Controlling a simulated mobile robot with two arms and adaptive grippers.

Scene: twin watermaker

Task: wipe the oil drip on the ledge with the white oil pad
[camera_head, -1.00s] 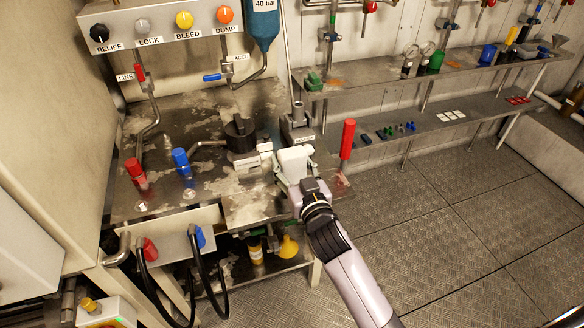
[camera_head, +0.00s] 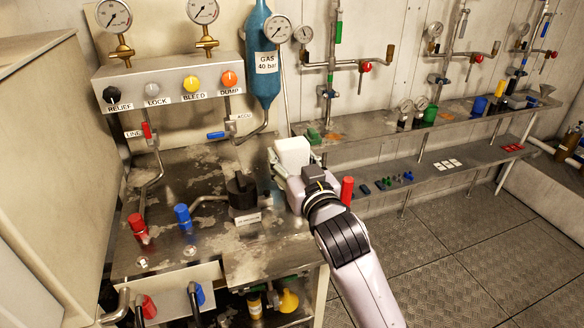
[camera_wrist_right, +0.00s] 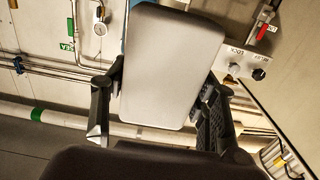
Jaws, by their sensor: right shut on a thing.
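The white oil pad (camera_head: 293,152) is a thick white block with rounded edges. My right gripper (camera_head: 291,168) is shut on it and holds it up in the air, in front of the wall past the bench's back right corner. In the right wrist view the pad (camera_wrist_right: 172,65) sits between the two dark fingers of the gripper (camera_wrist_right: 160,108). The ledge (camera_head: 375,126) is a metal shelf along the back wall, right of the pad. A brownish patch (camera_head: 334,136) lies near its left end; I cannot tell whether it is the oil drip. My left gripper is out of view.
A green block (camera_head: 313,136) stands on the ledge beside the patch. Valves and pipes (camera_head: 333,65) rise above it. A lower shelf (camera_head: 425,165) holds small parts. A red handle (camera_head: 347,189) stands near my right arm. The bench (camera_head: 180,262) is left.

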